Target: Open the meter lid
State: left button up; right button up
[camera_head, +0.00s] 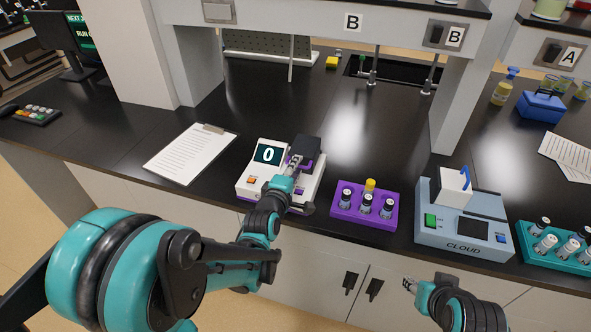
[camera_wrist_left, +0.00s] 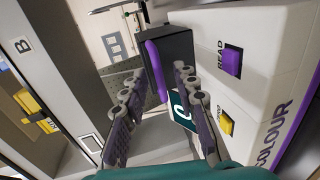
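The white colour meter (camera_head: 253,178) stands on the black bench in front of me, its display reading 0. Its dark lid (camera_head: 307,146) has a purple handle, which shows in the left wrist view (camera_wrist_left: 155,72). My left gripper (camera_head: 294,163) is at the lid. In the left wrist view its two fingers (camera_wrist_left: 158,80) are apart, one on each side of the handle's line. I cannot tell whether they touch it. The lid's exact angle is unclear, as the gripper partly covers it. My right gripper (camera_head: 409,285) is low, in front of the bench, away from the meter.
A purple rack (camera_head: 345,212) with capped vials stands just right of the meter. Beyond it are the cloud meter (camera_head: 430,235), with a white blue-handled lid (camera_head: 453,190), and a teal vial rack (camera_head: 530,256). A clipboard (camera_head: 190,153) lies left. Bench behind the meter is mostly clear.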

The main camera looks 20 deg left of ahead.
aim_at(303, 149)
pick_arm(q)
grip_shut()
jog(key=shift+r+p, duration=0.3)
jog(key=shift+p, duration=0.1)
jog(key=w+r+g+p, duration=0.2)
jog(key=r+g+p, duration=0.1)
jog(key=p, duration=0.2)
jog(key=w+r+g+p, duration=0.3)
jog(key=p, duration=0.2)
jog(key=w+r+g+p, duration=0.2)
jog(key=r+p, duration=0.1)
jog(key=p, duration=0.2)
jog(key=shift+w+d+r+g, duration=0.1)
jog(key=shift+w+d+g, duration=0.05)
jog(key=shift+w+g, duration=0.2)
jog(key=w+g+p, duration=0.1)
jog(key=w+g, duration=0.1)
jog(key=w+r+g+p, duration=0.1)
jog(key=w+g+p, duration=0.1)
jog(key=w, duration=0.1)
jog(key=shift+w+r+y+p, duration=0.1)
jog(key=shift+r+y+p, duration=0.05)
jog(key=shift+y+p, duration=0.15)
jog(key=shift+w+d+g, duration=0.1)
jog(key=shift+w+g, duration=0.45)
jog(key=shift+w, duration=0.15)
jog(key=shift+w+p, duration=0.4)
jog(key=shift+w, duration=0.5)
